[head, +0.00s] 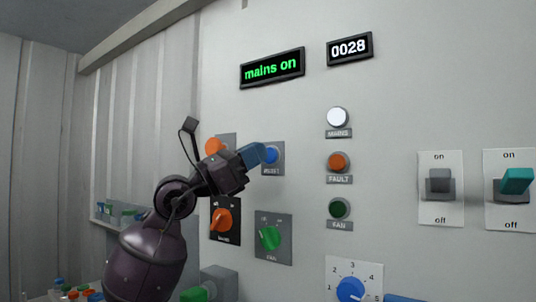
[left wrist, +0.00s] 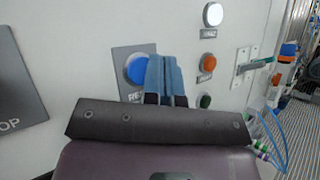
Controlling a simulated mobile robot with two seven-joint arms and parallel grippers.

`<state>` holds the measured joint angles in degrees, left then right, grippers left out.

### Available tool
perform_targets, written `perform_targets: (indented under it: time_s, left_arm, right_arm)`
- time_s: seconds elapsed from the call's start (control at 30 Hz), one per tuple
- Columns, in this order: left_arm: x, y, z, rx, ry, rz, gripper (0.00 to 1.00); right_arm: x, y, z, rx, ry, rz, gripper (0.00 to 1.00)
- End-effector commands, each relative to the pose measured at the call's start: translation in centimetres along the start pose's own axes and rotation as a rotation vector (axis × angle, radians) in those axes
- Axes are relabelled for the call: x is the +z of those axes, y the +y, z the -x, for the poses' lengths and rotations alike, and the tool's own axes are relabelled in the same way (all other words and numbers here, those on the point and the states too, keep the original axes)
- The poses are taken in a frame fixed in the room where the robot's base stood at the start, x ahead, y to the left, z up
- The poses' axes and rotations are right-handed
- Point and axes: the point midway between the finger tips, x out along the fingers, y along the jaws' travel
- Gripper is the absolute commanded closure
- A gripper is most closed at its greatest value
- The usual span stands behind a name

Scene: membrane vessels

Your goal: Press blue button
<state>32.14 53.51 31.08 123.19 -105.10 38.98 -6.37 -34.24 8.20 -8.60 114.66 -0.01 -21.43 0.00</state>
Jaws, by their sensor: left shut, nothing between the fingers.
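The blue button (head: 272,154) is a round cap on a grey plate with a partly hidden label, on the upright panel. It also shows in the left wrist view (left wrist: 136,70), just left of my fingers. My left gripper (head: 256,153) has its blue-grey fingers pointing at the panel, in front of the left part of the button's plate. Its fingers are together and empty; they also show in the left wrist view (left wrist: 165,74). I cannot tell whether the fingertips touch the button. My right gripper is not in view.
An orange button (head: 214,146) is left of my gripper. An orange knob (head: 222,220) and a green knob (head: 269,237) sit below. White, orange and green lamps (head: 338,162) line up to the right. Toggle switches (head: 440,183) are further right. A display (head: 272,68) reads "mains on".

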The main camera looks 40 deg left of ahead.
Motion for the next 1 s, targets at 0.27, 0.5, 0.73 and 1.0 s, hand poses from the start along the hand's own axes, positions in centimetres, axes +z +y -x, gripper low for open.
perform_targets:
  time_s: [0.27, 0.5, 0.73, 1.0]
  left_arm:
    - [0.1, -0.2, 0.2, 0.0, 0.0, -0.001, 1.0]
    - [0.6, -0.5, 0.7, 0.0, -0.002, -0.002, 1.0]
    - [1.6, -1.5, 2.0, 0.0, -0.001, -0.003, 1.0]
    - [2.5, -2.5, 3.4, 0.0, -0.001, -0.001, 1.0]
  right_arm:
    - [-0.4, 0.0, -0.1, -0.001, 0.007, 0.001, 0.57]
    - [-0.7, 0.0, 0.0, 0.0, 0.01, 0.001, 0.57]
    - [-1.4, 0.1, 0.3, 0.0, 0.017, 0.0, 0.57]
    - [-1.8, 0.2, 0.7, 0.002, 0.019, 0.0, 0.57]
